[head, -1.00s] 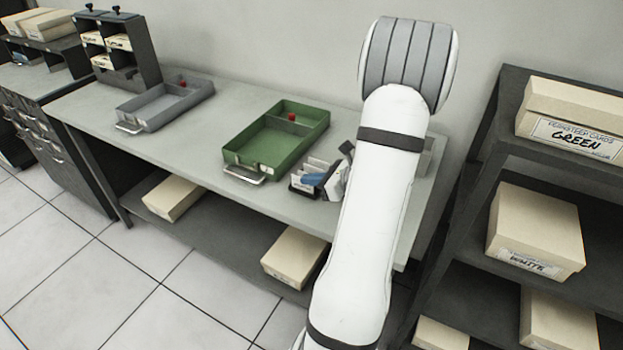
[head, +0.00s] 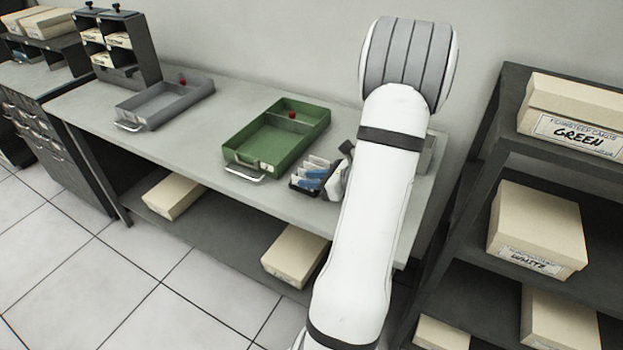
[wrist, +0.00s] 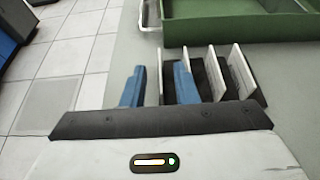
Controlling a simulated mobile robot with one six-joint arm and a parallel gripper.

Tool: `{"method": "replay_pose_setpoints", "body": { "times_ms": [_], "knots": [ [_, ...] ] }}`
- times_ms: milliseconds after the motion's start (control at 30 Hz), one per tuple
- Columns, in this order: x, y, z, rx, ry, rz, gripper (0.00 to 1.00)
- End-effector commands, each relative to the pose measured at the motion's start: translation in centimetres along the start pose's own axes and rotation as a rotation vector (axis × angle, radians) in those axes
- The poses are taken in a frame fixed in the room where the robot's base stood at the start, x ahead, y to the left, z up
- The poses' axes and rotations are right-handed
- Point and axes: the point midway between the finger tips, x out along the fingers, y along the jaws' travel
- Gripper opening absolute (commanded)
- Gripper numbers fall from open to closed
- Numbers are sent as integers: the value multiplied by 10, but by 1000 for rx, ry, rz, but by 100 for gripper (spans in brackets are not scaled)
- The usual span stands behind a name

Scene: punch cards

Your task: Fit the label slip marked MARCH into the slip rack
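The slip rack (head: 297,186) is a small dark holder at the table's front edge, with several upright pale slips in it. The dark rack also shows in the wrist view (wrist: 262,98), partly behind my finger. My gripper (wrist: 158,88) has two blue fingers, spread apart over the rack's left end. A thin upright slip (wrist: 160,68) stands edge-on between the fingers, with a gap on both sides. It appears to stand in the leftmost slot, but its foot is hidden. No lettering on the slips is readable, so I cannot confirm which is MARCH.
A green tray (head: 232,158) with a wire handle stands just behind the rack. A grey tray (head: 153,121) lies further left on the table (head: 200,165). Shelves with cream boxes (head: 537,228) stand at the right. The table's front left is clear.

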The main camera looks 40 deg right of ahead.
Motion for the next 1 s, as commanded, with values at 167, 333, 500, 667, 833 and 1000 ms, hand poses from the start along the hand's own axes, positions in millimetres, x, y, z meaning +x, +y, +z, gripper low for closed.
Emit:
{"method": "replay_pose_setpoints", "body": {
  "times_ms": [167,333,500,667,833,1000],
  "knots": [
    [-14,-1,0,0,-1,-3,27],
    [-44,-1,0,0,-1,-5,27],
    [-68,-1,0,0,-1,-3,27],
    [-78,0,0,0,0,-1,27],
    [-78,0,0,0,0,-1,27],
    [-78,0,0,0,0,-1,27]
  ]
}}
